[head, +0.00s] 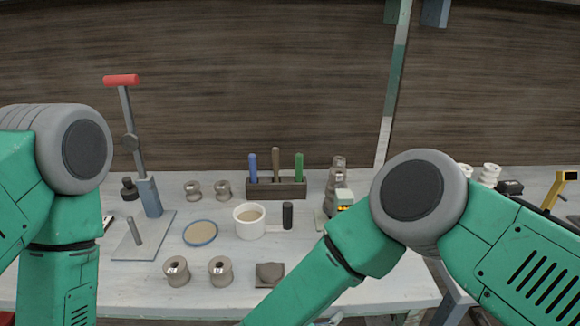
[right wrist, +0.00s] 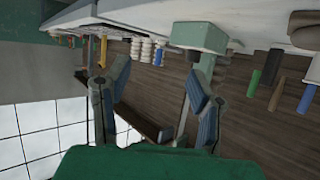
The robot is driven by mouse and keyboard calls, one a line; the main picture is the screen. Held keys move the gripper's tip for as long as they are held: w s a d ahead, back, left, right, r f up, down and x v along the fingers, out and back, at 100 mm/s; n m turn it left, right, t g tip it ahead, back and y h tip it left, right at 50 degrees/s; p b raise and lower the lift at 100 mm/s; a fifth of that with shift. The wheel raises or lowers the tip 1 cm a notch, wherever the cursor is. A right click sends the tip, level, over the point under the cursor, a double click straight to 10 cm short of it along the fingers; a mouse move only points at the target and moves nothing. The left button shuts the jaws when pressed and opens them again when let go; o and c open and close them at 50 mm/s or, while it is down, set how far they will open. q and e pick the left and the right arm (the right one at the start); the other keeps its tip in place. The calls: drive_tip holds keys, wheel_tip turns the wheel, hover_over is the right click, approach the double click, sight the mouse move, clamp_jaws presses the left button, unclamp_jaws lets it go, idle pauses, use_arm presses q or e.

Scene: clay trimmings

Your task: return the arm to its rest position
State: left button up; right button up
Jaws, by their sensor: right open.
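My right gripper (right wrist: 153,82) shows in the right wrist view with its two blue-grey fingers spread wide apart and nothing between them. That view is upside down, with the table at the top. In the head view my right arm (head: 410,215) bends at the elbow and its forearm runs down to the left, over the table's front right part. My left arm (head: 68,190) hangs down at the left edge. Both hands lie below the head picture, so my left gripper is hidden.
The table (head: 330,290) carries a red-handled press (head: 128,130), a blue-rimmed dish (head: 200,233), a white cup (head: 249,221), a tool rack (head: 275,188) with three handles, several spools (head: 176,271) and a brown block (head: 269,274).

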drive_tip(key=s+d+f+n+y, duration=0.2)
drive_tip(key=d+f+n+y, duration=0.45)
drive_tip(key=d+f, duration=0.4)
drive_tip(key=s+d+n+g+y, duration=0.1)
drive_tip(key=s+d+g, duration=0.5)
drive_tip(key=s, duration=0.5)
drive_tip(key=s+d+n+g+y, duration=0.25)
drive_tip(key=s+d, duration=0.45)
drive_tip(key=s, duration=0.5)
use_arm(q)
wheel_tip(320, 180, down, 14)
drive_tip(key=b, duration=1.3)
drive_tip(key=shift+w+d+r, duration=0.2)
drive_tip(key=shift+w+r, duration=0.05)
drive_tip(key=shift+w, duration=0.05)
use_arm(e)
wheel_tip(320, 180, down, 13)
drive_tip(key=w+a, duration=0.1)
drive_tip(key=w, duration=0.1)
drive_tip(key=shift+w+f+h, duration=0.2)
drive_tip(key=shift+w+h, duration=0.05)
drive_tip(key=shift+h, duration=0.05)
drive_tip(key=shift+a, duration=0.1)
